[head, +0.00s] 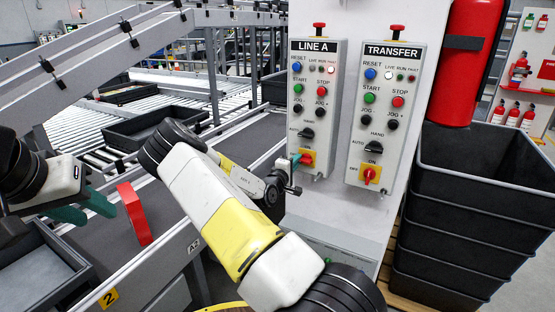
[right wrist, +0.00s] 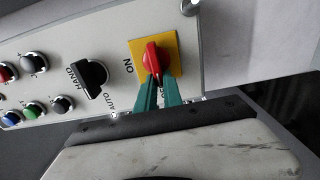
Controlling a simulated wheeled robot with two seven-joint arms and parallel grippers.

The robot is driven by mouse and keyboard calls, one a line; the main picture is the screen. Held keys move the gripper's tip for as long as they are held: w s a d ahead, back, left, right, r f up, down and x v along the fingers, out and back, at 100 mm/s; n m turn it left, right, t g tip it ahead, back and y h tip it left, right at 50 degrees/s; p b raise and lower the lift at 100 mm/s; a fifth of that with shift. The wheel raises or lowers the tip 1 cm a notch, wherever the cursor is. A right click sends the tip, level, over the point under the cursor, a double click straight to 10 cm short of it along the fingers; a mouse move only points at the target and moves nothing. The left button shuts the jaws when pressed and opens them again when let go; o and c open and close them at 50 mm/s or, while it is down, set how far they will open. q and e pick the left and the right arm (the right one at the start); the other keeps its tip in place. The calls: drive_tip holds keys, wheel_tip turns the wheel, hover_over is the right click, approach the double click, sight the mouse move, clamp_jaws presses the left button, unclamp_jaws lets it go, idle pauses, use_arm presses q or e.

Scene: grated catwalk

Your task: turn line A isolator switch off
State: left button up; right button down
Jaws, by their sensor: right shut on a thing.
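The LINE A panel (head: 313,110) is on the white post, with its red isolator knob on a yellow plate (head: 309,153) at the bottom. My right gripper (head: 299,160) reaches it from the left. In the right wrist view, the teal fingers (right wrist: 158,88) are shut on the red knob (right wrist: 152,58). The knob's handle lies across the plate, roughly in line with the partly hidden OFF label rather than the ON label. The fingers cover its near end. My left gripper (head: 84,208) is open and empty, at the left over the conveyor.
The TRANSFER panel (head: 386,115) is close on the right; its red knob (head: 370,175) stands upright toward ON. A black HAND/AUTO selector (head: 306,134) sits just above my right fingers. A red block (head: 134,213) stands by my left gripper. Black crates (head: 460,220) are stacked at right.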

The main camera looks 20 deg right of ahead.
drive_tip(key=c, duration=1.5)
unclamp_jaws()
drive_tip(key=v, duration=0.7)
drive_tip(key=shift+s+a, duration=0.25)
drive_tip(key=shift+s, duration=0.05)
